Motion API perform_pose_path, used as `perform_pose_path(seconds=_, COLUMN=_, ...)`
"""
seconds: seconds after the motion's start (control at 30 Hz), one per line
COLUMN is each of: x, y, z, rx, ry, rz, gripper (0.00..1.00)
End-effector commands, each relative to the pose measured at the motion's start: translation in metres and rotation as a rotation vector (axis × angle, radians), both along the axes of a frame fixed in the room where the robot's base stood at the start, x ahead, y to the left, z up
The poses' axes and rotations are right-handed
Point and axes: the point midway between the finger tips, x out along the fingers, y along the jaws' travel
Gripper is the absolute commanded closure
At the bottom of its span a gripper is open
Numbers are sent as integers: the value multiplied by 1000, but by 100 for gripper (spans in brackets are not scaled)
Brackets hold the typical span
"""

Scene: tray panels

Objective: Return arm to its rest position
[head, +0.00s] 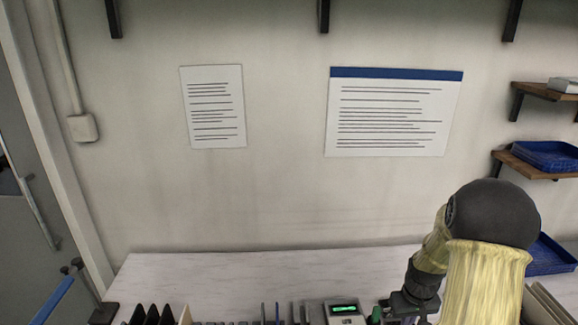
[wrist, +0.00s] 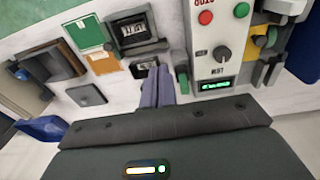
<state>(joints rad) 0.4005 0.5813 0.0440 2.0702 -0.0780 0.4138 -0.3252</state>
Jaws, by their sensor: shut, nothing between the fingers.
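My gripper (wrist: 157,88) shows in the wrist view, with its two grey fingers together and nothing between them. The fingers point at the panel area beside a white control box (wrist: 209,62). I cannot tell how far they are from the surface. In the head view my arm, with yellow covers and a dark joint, stands at the lower right; its fingertips cannot be made out there.
The pale worktop (head: 230,272) carries a row of items along its near edge, including a box with a green display (head: 344,309). A blue tray (head: 548,256) lies at the right, below wall shelves (head: 540,165). The worktop's back left is clear.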

Motion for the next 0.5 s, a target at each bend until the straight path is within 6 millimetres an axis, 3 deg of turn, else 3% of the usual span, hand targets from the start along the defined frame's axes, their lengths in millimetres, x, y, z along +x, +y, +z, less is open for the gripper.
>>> perform_pose_path(seconds=0.03, x=-5, y=18, z=15, rx=-5, ry=-16, rz=5, gripper=100)
perform_pose_path(seconds=0.2, x=-31, y=69, z=54, rx=-5, ry=-61, rz=0, gripper=100)
perform_pose_path(seconds=0.5, x=-98, y=142, z=99, rx=22, ry=-140, rz=-16, gripper=100)
